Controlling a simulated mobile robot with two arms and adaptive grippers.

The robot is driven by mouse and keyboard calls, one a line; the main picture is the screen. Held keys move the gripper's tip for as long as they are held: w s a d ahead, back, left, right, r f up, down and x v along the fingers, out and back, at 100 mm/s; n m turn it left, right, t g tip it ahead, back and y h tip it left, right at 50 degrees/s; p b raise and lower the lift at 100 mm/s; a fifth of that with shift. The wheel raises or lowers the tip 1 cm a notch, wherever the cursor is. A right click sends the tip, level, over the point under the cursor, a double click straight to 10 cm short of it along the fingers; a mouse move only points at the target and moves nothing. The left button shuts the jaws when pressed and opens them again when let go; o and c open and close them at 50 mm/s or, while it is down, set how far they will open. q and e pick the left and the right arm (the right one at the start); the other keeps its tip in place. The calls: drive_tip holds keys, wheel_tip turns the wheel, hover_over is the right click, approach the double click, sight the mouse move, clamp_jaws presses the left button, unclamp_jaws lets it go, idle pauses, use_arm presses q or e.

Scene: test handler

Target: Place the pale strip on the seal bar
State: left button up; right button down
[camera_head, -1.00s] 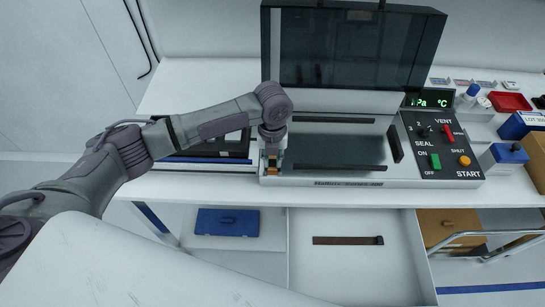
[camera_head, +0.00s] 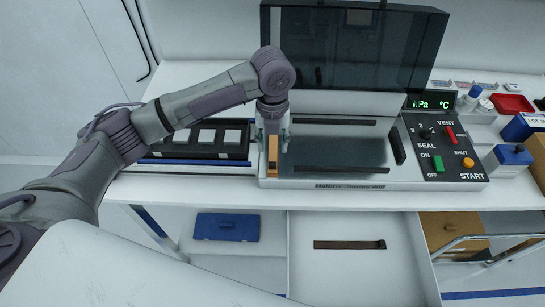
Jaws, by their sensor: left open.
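A narrow pale tan strip (camera_head: 272,157) lies lengthwise at the left side of the open sealing machine (camera_head: 330,184). It appears to rest on the left seal bar, which it mostly covers; exact contact is hard to tell. My left gripper (camera_head: 272,134) is over the far part of the strip, fingers apart on either side of it. The gripper hides the strip's far end. The right gripper is not in view.
The dark lid (camera_head: 350,50) stands raised behind. A control panel (camera_head: 440,150) is on the right. A black tray (camera_head: 165,150) with several white squares lies left. Below, an open drawer (camera_head: 350,280) holds a dark brown strip (camera_head: 349,244).

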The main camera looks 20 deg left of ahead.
use_arm(q)
drive_tip(key=shift+r+b, duration=0.35)
drive_tip(key=shift+r, duration=1.85)
